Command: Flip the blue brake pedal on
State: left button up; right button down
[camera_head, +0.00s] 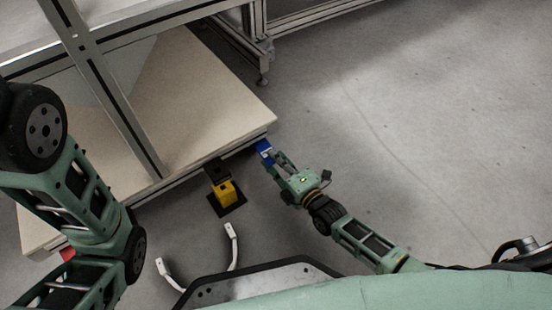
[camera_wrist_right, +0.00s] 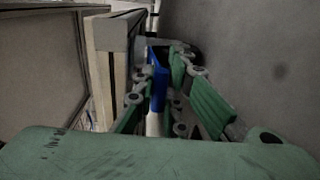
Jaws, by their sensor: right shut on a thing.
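The blue brake pedal (camera_head: 264,147) is a small blue piece near the front right corner of the low cart. My right gripper (camera_head: 271,157) is at the pedal, with its fingers closed around it. In the right wrist view the blue pedal (camera_wrist_right: 158,82) stands between the green fingers of my right gripper (camera_wrist_right: 160,95), with a pale part below it. Whether the pedal is up or down is hard to tell. My left arm comes in at the left of the head view; its gripper is not in view.
The cart's beige deck (camera_head: 213,95) and metal frame fill the upper left. A yellow block (camera_head: 224,194) on a dark plate is by its front edge. White curved handles (camera_head: 231,245) stand nearer. A red piece (camera_head: 67,254) is at lower left. Grey floor at right is clear.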

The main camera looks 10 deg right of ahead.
jog(key=c, duration=2)
grip_release()
jog(key=shift+s+d+f, duration=0.1)
jog(key=shift+s+f, duration=0.05)
jog(key=shift+f, duration=0.5)
jog(key=shift+c, duration=0.2)
jog(key=shift+o, duration=1.4)
jog(key=shift+r, duration=0.25)
jog(key=v, duration=1.1)
jog(key=shift+s+d+r, duration=0.15)
jog(key=shift+s+d, duration=0.05)
jog(key=shift+s, duration=0.15)
